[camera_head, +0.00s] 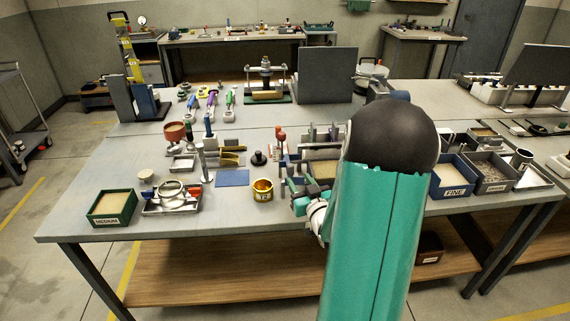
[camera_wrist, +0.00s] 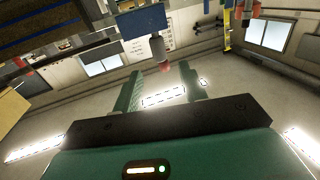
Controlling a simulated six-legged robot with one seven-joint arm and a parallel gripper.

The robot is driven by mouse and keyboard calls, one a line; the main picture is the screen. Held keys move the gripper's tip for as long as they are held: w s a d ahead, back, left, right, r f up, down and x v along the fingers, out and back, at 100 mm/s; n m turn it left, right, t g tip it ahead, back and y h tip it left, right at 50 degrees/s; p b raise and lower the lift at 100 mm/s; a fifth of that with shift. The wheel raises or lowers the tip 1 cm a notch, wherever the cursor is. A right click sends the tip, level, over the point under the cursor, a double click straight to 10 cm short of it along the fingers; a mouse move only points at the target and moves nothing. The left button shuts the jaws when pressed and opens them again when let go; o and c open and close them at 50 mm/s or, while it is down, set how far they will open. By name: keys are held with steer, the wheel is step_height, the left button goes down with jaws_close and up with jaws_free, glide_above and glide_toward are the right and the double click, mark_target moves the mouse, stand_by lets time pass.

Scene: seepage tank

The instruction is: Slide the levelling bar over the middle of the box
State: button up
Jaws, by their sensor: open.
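A box with a pale sandy fill (camera_head: 322,170) stands near the middle of the table in the head view, partly hidden by my arm. My gripper (camera_head: 296,192) is just left of it, low over the table's front part. In the wrist view my gripper (camera_wrist: 163,80) shows two green fingers spread apart with nothing between them. Beyond the fingertips is a grey post with a red end (camera_wrist: 158,50), attached to a blue block (camera_wrist: 142,21). I cannot tell whether this is the levelling bar; no bar is clearly recognisable in the head view.
A yellow tin (camera_head: 262,190) and a blue mat (camera_head: 232,178) lie left of my gripper. A green MEDIUM tray (camera_head: 111,208) stands at the far left. A blue FINE tray (camera_head: 451,178) stands right of my arm. Upright pieces crowd behind the box.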

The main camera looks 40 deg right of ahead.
mark_target(292, 169)
steer(key=x, duration=1)
steer(key=shift+c, duration=0.4)
jaws_close()
